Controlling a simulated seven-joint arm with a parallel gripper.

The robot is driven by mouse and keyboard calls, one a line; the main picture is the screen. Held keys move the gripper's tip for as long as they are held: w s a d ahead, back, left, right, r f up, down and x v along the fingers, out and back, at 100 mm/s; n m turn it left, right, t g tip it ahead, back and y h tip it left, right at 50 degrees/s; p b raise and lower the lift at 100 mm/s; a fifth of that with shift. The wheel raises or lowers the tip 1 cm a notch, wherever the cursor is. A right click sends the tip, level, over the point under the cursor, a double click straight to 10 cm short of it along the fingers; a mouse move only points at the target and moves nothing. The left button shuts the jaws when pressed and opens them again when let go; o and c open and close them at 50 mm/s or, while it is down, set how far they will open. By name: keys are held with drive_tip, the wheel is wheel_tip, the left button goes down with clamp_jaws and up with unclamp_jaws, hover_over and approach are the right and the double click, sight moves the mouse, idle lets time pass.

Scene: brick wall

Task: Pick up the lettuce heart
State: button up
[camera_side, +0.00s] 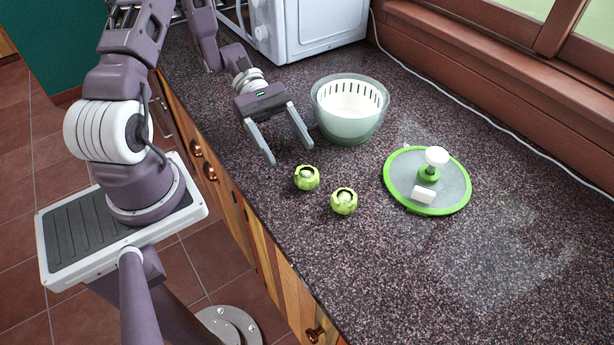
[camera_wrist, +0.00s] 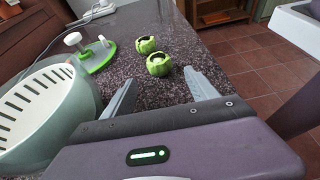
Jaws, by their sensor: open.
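Two small green lettuce hearts lie on the dark speckled counter in the side view. One lettuce heart (camera_side: 307,178) is nearer my gripper, and the other lettuce heart (camera_side: 344,201) is to its lower right. In the wrist view the nearer heart (camera_wrist: 159,65) and the farther heart (camera_wrist: 146,45) both show beyond the fingertips. My gripper (camera_side: 288,156) is open and empty, with its fingers spread wide. It is above the counter, just up and left of the nearer heart, and apart from both hearts. It also shows in the wrist view (camera_wrist: 160,80).
A pale green salad spinner bowl with a white basket (camera_side: 350,108) stands close to the right of my gripper. Its green-rimmed lid (camera_side: 400,185) lies right of the hearts. A white appliance (camera_side: 305,28) stands at the back. The counter (camera_side: 400,290) is clear toward the front.

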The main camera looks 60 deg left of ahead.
sight(301, 170)
drive_tip(key=x, duration=0.6)
drive_tip(key=shift+d, duration=0.2)
drive_tip(key=c, duration=1.4)
drive_tip(key=shift+c, duration=0.2)
wheel_tip(301, 170, up, 10)
drive_tip(key=shift+f, duration=0.1)
